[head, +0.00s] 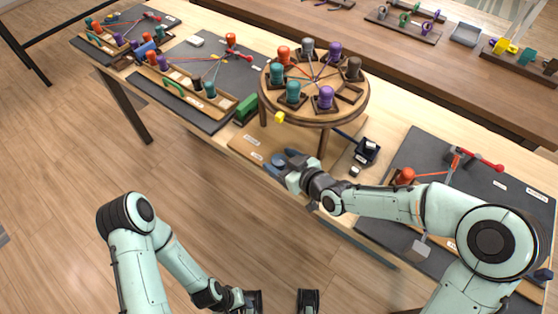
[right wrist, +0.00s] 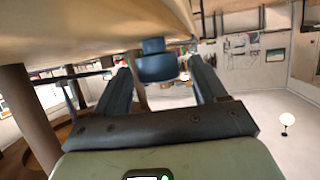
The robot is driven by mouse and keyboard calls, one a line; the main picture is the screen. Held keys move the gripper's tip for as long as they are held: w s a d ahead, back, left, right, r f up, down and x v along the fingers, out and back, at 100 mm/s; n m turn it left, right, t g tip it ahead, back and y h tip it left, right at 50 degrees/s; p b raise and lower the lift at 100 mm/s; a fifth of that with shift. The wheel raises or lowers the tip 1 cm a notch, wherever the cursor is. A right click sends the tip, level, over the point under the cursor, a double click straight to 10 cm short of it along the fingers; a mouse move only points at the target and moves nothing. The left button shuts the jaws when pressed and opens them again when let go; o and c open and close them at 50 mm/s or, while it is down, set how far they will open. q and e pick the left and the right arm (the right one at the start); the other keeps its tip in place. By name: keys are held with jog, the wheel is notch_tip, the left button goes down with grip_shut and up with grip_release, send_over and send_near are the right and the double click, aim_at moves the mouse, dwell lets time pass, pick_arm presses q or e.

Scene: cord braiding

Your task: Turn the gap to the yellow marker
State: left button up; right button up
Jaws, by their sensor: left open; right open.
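The round wooden braiding disc (head: 312,104) stands on legs at the table's front. Orange, grey, purple and teal bobbins sit in holders around its rim, with cords running to the centre. The gap, an empty holder (head: 349,92), is at the disc's right side. The yellow marker (head: 279,117) is at the front left edge. My right gripper (head: 279,163) is open below the disc's front. In the right wrist view, a blue knob (right wrist: 156,63) under the disc lies between its open fingers (right wrist: 165,85); contact is not visible. My left gripper (head: 280,300) is open and empty over the floor.
Dark boards with bobbins and cords lie left (head: 232,75) of the disc and right (head: 420,150). A green block (head: 247,106) and a small dark box (head: 367,150) are near the disc. Another table (head: 440,70) stands behind. The floor in front is clear.

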jog(key=shift+w+a+f, duration=0.25)
jog(key=shift+w+a, duration=0.15)
jog(key=shift+w, duration=0.1)
jog(key=c, duration=1)
jog(key=shift+o, duration=0.2)
